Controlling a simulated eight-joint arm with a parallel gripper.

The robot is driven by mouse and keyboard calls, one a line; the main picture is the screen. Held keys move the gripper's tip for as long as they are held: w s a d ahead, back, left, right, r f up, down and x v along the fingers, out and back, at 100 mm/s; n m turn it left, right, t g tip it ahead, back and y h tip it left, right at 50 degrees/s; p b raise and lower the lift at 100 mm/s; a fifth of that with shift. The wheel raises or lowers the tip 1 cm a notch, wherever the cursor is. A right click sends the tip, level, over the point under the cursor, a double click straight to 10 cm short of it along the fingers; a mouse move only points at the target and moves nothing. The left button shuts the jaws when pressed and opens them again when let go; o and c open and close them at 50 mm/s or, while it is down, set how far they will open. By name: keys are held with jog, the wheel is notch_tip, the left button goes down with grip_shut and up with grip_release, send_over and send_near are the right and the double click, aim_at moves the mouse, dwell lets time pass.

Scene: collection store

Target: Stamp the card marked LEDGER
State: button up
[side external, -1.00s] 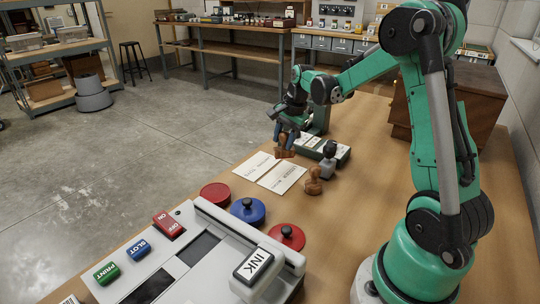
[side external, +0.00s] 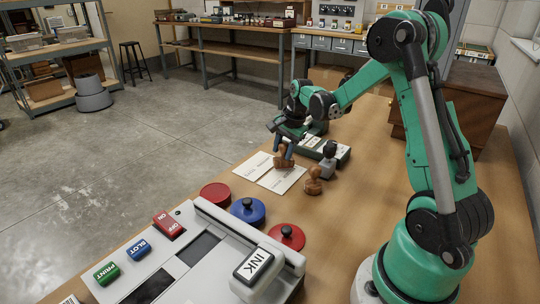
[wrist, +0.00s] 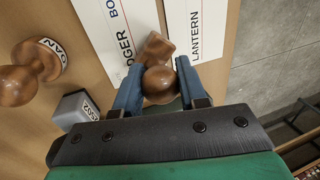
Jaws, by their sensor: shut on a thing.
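My gripper (side external: 284,152) is shut on a wooden stamp (side external: 283,162); its round knob (wrist: 160,84) is between the blue fingers in the wrist view. The LEDGER card (side external: 284,181) lies flat on the table, with its name partly hidden in the wrist view (wrist: 118,32). The LANTERN card (side external: 254,164) lies beside it. The held stamp is at the LEDGER card's far end, near the gap between the cards. I cannot tell whether its hidden face touches the card. Another wooden stamp (side external: 314,182), labelled LOAN in the wrist view (wrist: 22,80), stands to one side.
A grey-black stamp (side external: 328,160) stands near a dark tray (side external: 342,155). A round red pad (side external: 214,194), a blue-lidded tin (side external: 247,211) and a red-lidded tin (side external: 287,237) are nearer the camera. A grey machine (side external: 214,225) marked INK fills the front. A wooden box (side external: 452,115) stands behind my arm.

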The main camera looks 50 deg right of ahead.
jog(key=shift+f, duration=0.55)
dwell(0.5)
dwell(0.4)
jog(key=shift+w+r+v, duration=0.1)
jog(key=shift+w+v, duration=0.2)
jog(key=shift+v, duration=0.85)
jog(key=shift+w+r+v, duration=0.1)
jog(key=shift+w+v, duration=0.15)
jog(key=shift+v, duration=0.9)
jog(key=shift+w+v, duration=0.3)
jog(key=shift+v, duration=0.85)
